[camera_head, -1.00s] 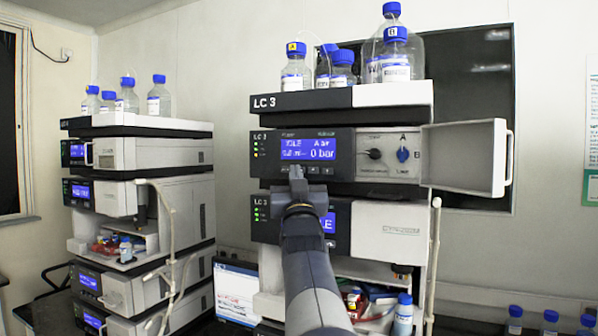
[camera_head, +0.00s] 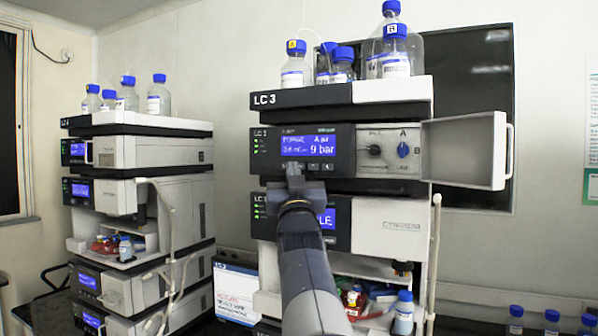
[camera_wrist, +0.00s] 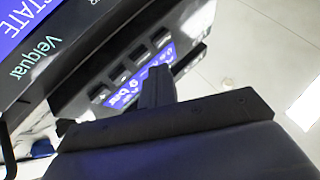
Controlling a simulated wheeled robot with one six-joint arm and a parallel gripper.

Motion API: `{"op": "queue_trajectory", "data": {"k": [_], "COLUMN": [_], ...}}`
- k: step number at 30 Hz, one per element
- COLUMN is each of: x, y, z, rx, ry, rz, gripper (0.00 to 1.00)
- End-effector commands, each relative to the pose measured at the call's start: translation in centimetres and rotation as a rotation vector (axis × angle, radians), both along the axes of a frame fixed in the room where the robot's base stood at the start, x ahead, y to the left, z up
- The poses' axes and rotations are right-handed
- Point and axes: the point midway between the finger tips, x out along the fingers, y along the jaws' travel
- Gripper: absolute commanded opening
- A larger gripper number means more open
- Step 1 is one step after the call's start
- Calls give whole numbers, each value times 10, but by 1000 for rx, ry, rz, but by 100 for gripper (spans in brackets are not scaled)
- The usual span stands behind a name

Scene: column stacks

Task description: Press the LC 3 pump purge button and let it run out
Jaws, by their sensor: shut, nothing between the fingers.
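The LC 3 stack stands in the centre of the head view, with its label on the dark top tray (camera_head: 300,98). The pump module below has a dark front with a blue display (camera_head: 308,146) that reads what looks like PURGE and 9 bar. The pump's door (camera_head: 463,153) hangs open to the right, showing a black knob (camera_head: 374,151) and a blue knob (camera_head: 402,150). My gripper (camera_head: 294,167) is shut and empty, its tip at the button row just under the display. In the wrist view, the fingers (camera_wrist: 157,85) reach the row of dark buttons (camera_wrist: 130,75). Whether they touch is unclear.
Blue-capped bottles (camera_head: 296,65) stand on top of the stack. The lower module (camera_head: 390,227) sits close beneath my wrist. Another stack (camera_head: 150,157) stands at left with a pale tube in front. Bottles (camera_head: 404,313) and small items fill the lower shelf.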

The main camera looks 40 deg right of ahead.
Motion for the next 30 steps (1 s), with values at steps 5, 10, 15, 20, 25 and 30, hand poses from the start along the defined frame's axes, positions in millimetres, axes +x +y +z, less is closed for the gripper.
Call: {"op": "queue_trajectory", "data": {"k": [5, 10, 15, 20, 25, 30], "x": [0, -2, -9, -15, -19, -19], "y": [0, 6, 22, 37, 46, 46], "z": [0, -1, -3, -1, 0, 0], "rx": [0, 0, 0, 0, 0, 1], "ry": [0, -2, -2, -2, -1, 0], "rz": [0, 2, 2, 2, 2, 1], "gripper": [0, 0, 0, 0, 0, 0]}}
